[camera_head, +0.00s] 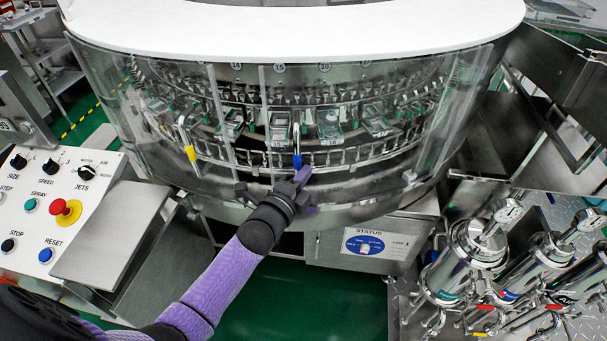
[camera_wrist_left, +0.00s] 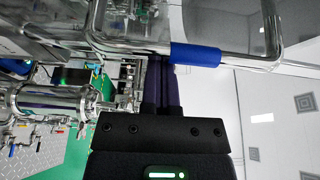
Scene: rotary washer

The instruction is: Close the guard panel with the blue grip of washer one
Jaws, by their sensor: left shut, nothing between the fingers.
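The washer (camera_head: 330,120) is a round machine with a white top and clear curved guard panels (camera_head: 345,175). A metal handle with a blue grip (camera_head: 297,160) stands upright at the middle of its front; the blue grip also shows in the left wrist view (camera_wrist_left: 196,54). My left gripper (camera_head: 300,178) is shut and empty, with its fingertips right at the blue grip. In the left wrist view, the shut fingers (camera_wrist_left: 162,85) reach the left end of the blue grip; I cannot tell whether they touch it. My right gripper is not in view.
A handle with a yellow grip (camera_head: 190,153) is to the left. A control panel (camera_head: 55,205) with a red emergency button stands at the left. Metal filter housings (camera_head: 480,245) with gauges stand at the right. A status box (camera_head: 365,243) sits below the washer. Green floor is open below.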

